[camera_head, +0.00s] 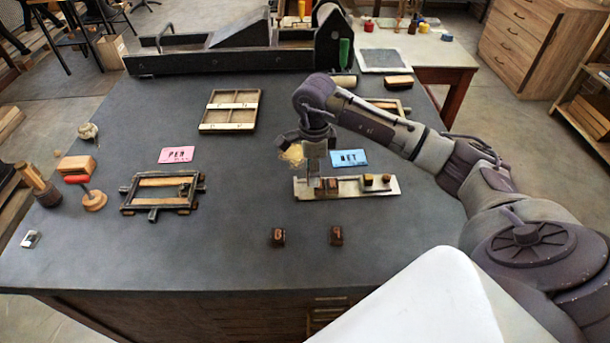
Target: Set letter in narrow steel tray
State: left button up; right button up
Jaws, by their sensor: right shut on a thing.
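The narrow steel tray (349,191) lies on the dark table right of centre. My right gripper (319,176) points down over its left part, shut on a small dark letter block (320,189) at the tray. Whether the block touches the tray floor is hard to tell. Another letter block (332,186) stands close beside it. Two more small blocks (368,179) (386,178) sit toward the tray's right end. Two loose letter blocks, one on the left (278,237) and one on the right (336,236), lie on the table in front. My left gripper is out of view.
A blue card (349,158) lies behind the tray, a pink card (176,155) farther left. A black-framed wooden form (160,192) and a divided wooden tray (230,108) lie left. A large press (230,62) stands at the back.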

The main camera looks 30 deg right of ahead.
aim_at(307, 190)
jog(key=shift+w+a+f, duration=0.4)
jog(key=shift+w+f, duration=0.1)
jog(key=shift+w, duration=0.3)
notch_tip(307, 190, down, 4)
jog(key=shift+f+p, duration=0.1)
jog(key=shift+p, duration=0.9)
jog(key=shift+f, duration=0.1)
jog(key=shift+s+f+b, duration=0.1)
jog(key=shift+f+b, duration=0.15)
jog(key=shift+b, duration=0.2)
jog(key=o, duration=0.6)
jog(key=shift+r, duration=0.15)
jog(key=shift+o, duration=1.2)
